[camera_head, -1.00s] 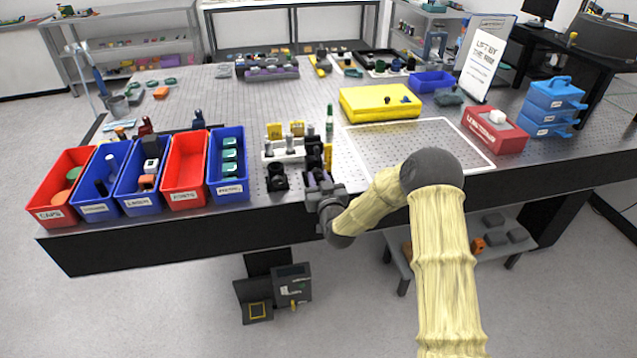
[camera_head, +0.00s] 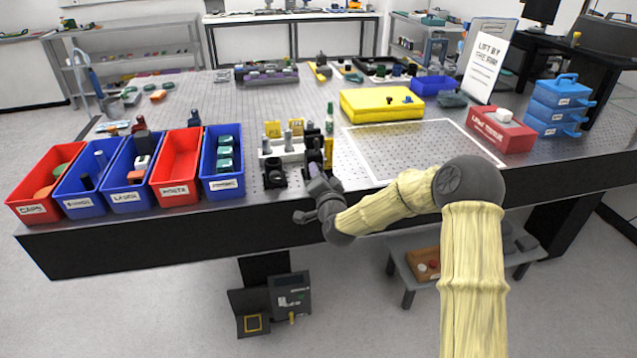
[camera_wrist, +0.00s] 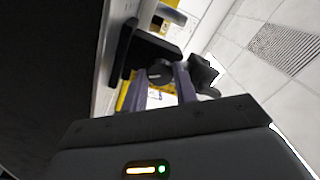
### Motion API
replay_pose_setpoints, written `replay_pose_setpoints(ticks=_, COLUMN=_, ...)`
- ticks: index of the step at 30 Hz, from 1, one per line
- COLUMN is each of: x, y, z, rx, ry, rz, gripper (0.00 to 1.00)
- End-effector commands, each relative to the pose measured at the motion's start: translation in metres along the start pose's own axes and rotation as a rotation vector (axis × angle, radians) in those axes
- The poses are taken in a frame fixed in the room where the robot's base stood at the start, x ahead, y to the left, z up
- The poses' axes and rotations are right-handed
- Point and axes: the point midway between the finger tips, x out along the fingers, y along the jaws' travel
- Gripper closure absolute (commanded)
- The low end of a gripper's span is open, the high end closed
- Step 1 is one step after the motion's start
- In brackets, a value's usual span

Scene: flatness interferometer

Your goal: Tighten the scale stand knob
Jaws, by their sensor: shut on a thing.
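My gripper (camera_head: 317,190) is at the table's front edge, beside the black optical mounts (camera_head: 315,155). In the wrist view its two purple fingers (camera_wrist: 161,82) are closed around a small round dark knob (camera_wrist: 160,71) with a pale mark on its face. The knob sits below a dark block (camera_wrist: 152,47), which I take for part of the scale stand. A second black lobed part (camera_wrist: 203,73) shows just right of the fingers. The knob is hidden by my gripper in the head view. How tight it is cannot be seen.
Red and blue bins (camera_head: 180,168) line the table's front left. A black mount (camera_head: 272,172) stands left of my gripper. A white-framed perforated area (camera_head: 420,150), a yellow case (camera_head: 382,104) and a red box (camera_head: 500,130) lie right. A low bench (camera_head: 408,280) stands beneath.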

Motion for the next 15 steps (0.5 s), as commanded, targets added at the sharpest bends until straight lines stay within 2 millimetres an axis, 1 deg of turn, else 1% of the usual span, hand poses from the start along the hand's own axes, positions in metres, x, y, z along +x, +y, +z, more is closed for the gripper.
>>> replay_pose_setpoints(ticks=1, x=0.0000, y=0.0035, z=0.0017, rx=0.045, ry=0.003, rz=0.000, gripper=0.94)
replay_pose_setpoints(ticks=9, x=0.0000, y=0.0028, z=0.0012, rx=0.276, ry=0.011, rz=0.001, gripper=0.94)
replay_pose_setpoints(ticks=15, x=0.0001, y=0.0014, z=0.0010, rx=0.389, ry=0.014, rz=0.002, gripper=0.94)
